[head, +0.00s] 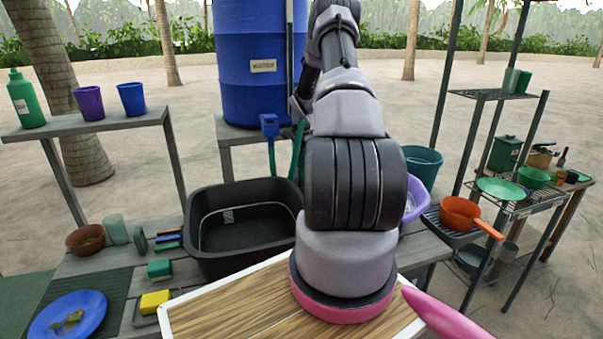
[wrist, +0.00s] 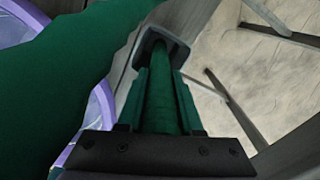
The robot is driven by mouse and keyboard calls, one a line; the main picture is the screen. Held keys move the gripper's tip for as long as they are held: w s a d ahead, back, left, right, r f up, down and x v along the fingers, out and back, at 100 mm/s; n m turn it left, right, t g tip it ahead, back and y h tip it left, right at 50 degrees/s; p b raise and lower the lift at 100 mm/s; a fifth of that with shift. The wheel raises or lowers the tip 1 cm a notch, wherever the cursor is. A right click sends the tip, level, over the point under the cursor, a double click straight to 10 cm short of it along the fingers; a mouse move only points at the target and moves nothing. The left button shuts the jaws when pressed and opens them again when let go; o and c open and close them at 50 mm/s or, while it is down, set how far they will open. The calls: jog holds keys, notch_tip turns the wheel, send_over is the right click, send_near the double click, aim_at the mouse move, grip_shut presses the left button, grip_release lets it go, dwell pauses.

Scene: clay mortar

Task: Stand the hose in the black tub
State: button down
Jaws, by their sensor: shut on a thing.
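The black tub (head: 240,262) stands on the grey bench, left of my arm in the head view, and its visible inside looks empty. In the wrist view my gripper (wrist: 160,58) is shut on the green hose (wrist: 162,105), which runs between the fingers. A wide green part of it fills the left of that view, very close to the camera. In the head view a green strip of the hose (head: 297,150) shows behind the tub's back right corner, beside my arm. My arm hides most of my gripper there.
A blue barrel (head: 258,70) stands behind the tub. A blue upright piece (head: 269,128) is just behind the tub's rim. A purple basin (head: 416,200) and a teal bucket (head: 424,165) are right of my arm. A wooden board (head: 225,310) lies in front.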

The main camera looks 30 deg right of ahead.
notch_tip(320, 180, up, 20)
dwell(0.7)
dwell(0.9)
